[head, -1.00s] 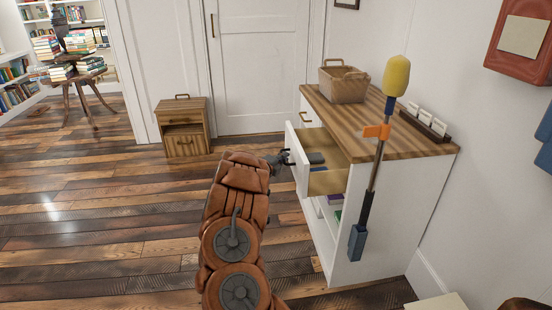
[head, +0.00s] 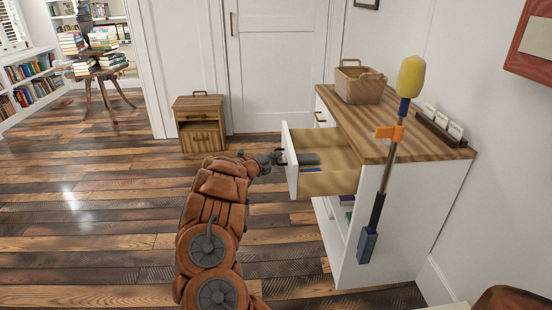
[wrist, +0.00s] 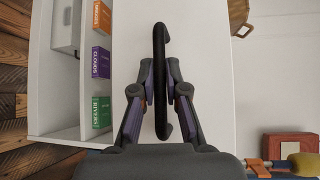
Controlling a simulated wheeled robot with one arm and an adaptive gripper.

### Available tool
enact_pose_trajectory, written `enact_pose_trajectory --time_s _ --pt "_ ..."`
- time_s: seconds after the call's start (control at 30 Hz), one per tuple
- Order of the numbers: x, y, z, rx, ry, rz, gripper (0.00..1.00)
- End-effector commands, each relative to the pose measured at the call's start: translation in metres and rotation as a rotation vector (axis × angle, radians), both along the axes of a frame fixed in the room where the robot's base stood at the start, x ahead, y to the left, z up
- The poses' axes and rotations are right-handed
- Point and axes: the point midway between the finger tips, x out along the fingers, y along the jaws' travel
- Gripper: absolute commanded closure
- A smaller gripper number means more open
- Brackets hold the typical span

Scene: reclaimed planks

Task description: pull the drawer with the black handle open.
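In the head view my gripper (head: 278,158) is at the drawer's front, and the handle is mostly hidden there.
A second drawer with a brass handle (head: 320,117) is shut farther back. A basket (head: 359,84) and a card holder (head: 441,132) stand on the cabinet top. A yellow-headed duster (head: 411,76) is at its near end. A small wooden nightstand (head: 200,125) stands by the door. Floor at left is clear.

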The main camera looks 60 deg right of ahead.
Motion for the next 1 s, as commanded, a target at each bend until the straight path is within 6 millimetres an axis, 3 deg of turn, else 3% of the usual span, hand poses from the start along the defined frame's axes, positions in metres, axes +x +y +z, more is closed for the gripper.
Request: enact_pose_trajectory --time_s 0.23,0.67,1.0 --pt "0.000 0.000 0.000 0.000 0.000 0.000 0.63" --pt "0.002 0.008 0.002 0.000 -0.003 0.000 0.63" --pt "0.011 0.052 0.008 0.001 -0.003 0.001 0.63"
